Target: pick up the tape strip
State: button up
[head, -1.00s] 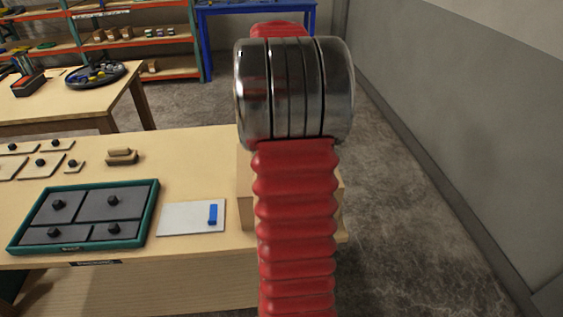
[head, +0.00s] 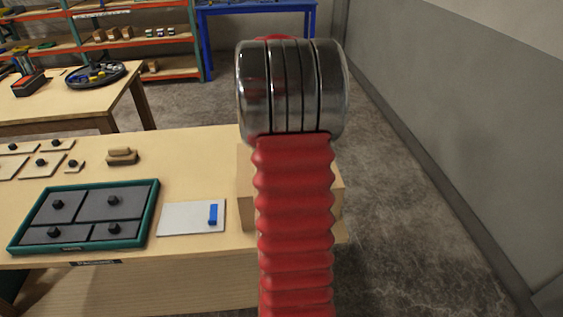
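A small blue strip (head: 213,214), which looks like the tape strip, lies on the right part of a white card (head: 181,218). The card lies flat on the wooden table, close to its front edge. My red ribbed arm with its metal joint rises to the right of the card and fills the middle of the head view. My gripper does not show; it may be hidden behind the arm or outside the picture.
A green-rimmed tray (head: 152,207) with grey knobbed panels stands left of the card. A wooden block or box (head: 244,190) is partly hidden behind my arm. A brown brush-like block (head: 122,157) and pale knobbed plates (head: 40,166) lie farther back. Floor is clear at right.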

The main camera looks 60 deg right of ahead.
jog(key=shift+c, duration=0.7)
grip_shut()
